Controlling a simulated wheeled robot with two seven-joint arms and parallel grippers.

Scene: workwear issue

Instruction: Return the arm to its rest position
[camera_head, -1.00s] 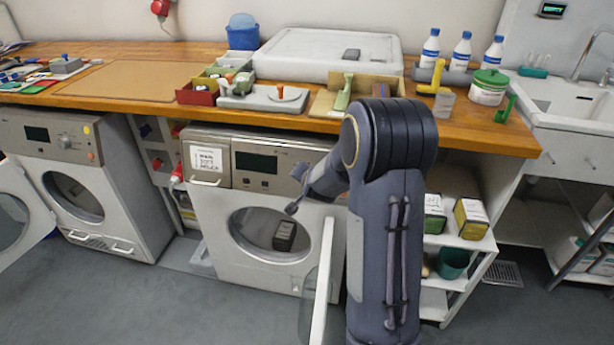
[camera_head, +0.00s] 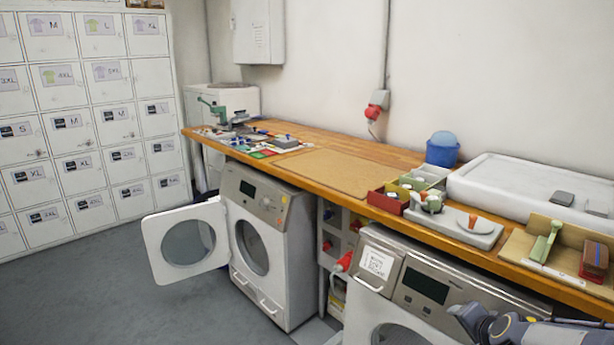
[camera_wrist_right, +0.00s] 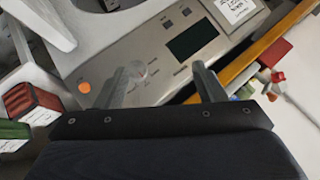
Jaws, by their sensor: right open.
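My right arm (camera_head: 520,329) comes in at the bottom right corner of the head view, in front of the right washing machine (camera_head: 385,315). In the right wrist view my right gripper (camera_wrist_right: 163,78) is open, with its two fingers apart and nothing between them. Beyond the fingers is a machine's control panel (camera_wrist_right: 185,45) with a dark display and an orange button. I cannot tell whether the fingers touch the panel. My left gripper is in neither view.
The left washing machine (camera_head: 262,245) has its round door (camera_head: 187,246) swung open. A wooden worktop (camera_head: 390,160) above holds a red bin (camera_head: 388,200), a blue bucket (camera_head: 442,154) and a white basin (camera_head: 530,187). Lockers (camera_head: 85,120) stand at the left; the floor (camera_head: 130,295) before them is clear.

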